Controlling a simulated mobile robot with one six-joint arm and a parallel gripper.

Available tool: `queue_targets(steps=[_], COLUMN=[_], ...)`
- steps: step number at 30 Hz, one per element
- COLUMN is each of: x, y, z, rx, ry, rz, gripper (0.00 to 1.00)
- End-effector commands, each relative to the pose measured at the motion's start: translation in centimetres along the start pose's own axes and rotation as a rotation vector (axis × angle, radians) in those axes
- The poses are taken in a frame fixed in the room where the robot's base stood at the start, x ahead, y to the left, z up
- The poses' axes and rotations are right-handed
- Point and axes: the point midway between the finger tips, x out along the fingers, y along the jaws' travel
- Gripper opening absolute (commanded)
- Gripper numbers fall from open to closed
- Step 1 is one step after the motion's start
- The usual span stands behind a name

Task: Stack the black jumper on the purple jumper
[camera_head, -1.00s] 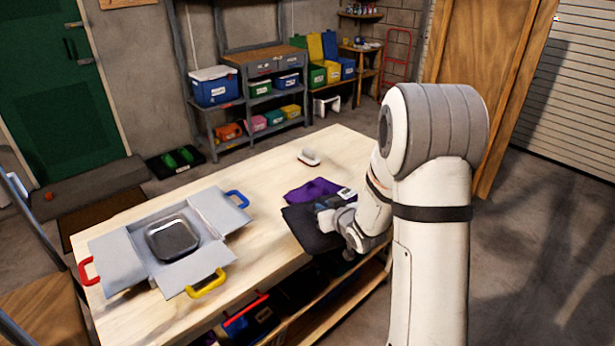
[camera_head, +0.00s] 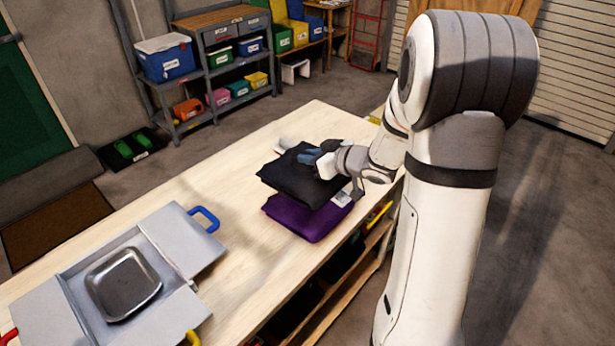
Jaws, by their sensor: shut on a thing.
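The black jumper (camera_head: 293,179) is folded flat and held over the purple jumper, slightly behind it in the picture. The purple jumper (camera_head: 306,218) lies folded on the wooden table near its right edge, with a white tag at its right side. The black jumper covers its far part. A gap seems to show between the two, but I cannot tell whether they touch. My gripper (camera_head: 318,160) is shut on the black jumper at its far right part. The fingertips are partly hidden by the cloth and the wrist.
An open grey box (camera_head: 75,281) with a metal tray (camera_head: 123,283) in it stands at the table's (camera_head: 225,230) left end. A small whitish object (camera_head: 285,145) lies behind the black jumper. The table between box and jumpers is clear. Shelves (camera_head: 215,75) stand behind.

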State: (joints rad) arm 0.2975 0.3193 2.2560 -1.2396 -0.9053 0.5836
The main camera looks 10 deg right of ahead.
Motion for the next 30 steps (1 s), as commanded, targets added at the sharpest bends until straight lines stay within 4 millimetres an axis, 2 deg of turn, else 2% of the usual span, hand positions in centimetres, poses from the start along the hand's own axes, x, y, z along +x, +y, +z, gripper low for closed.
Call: queue_targets(steps=[13,30], x=[1.9,2.2], y=[0.3,0.4], z=[4.8,5.9], rx=[0.003,0.001], ry=[0.002,0.003], rz=[0.006,0.009], gripper=[0.00,0.00])
